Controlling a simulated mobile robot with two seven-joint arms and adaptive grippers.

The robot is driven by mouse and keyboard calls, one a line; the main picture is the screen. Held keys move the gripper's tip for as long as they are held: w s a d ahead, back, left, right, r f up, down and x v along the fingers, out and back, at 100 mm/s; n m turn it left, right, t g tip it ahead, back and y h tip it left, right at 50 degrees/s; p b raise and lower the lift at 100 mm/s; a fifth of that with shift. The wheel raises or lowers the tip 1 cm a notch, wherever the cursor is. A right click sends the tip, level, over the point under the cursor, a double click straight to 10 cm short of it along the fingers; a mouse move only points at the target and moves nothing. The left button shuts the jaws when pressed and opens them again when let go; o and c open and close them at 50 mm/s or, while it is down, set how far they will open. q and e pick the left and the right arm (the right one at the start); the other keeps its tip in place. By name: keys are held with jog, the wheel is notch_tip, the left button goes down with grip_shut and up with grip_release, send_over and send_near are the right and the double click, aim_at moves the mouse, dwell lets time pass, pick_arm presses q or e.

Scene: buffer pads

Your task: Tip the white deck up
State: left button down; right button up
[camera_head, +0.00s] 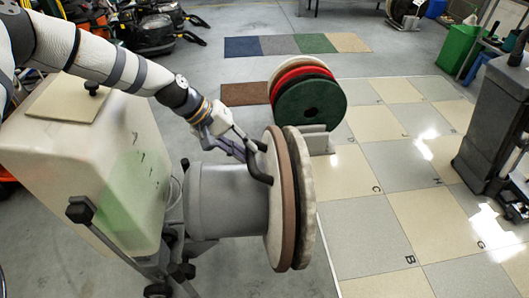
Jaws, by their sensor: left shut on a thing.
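The white deck (270,215) is a round disc on the end of a grey motor housing (215,203). It stands on edge, with its broad underside facing right. A brown disc (282,215) and a pale, fluffy pad (304,200) sit against its right side. My left gripper (238,142) comes in from the upper left and is shut on a dark grey bar at the deck's upper left side. The fingertips are small and partly merge with the bar. My right gripper is out of view.
The machine's cream tank (95,165) stands at left. A rack (318,140) of red, green and pale pads (310,103) stands just behind the deck. A dark grey machine (495,120) stands at right. The tiled floor (385,225) between is open.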

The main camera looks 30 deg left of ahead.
pick_arm(q)
jog(key=shift+s+a+r+p, duration=0.2)
jog(key=shift+s+a+p, duration=0.1)
jog(key=shift+s+a, duration=0.45)
jog(key=shift+s+a+r+p, duration=0.25)
jog(key=shift+s+a, duration=0.3)
jog(key=shift+a, duration=0.4)
jog(key=shift+w+d, duration=0.1)
jog(key=shift+d, duration=0.05)
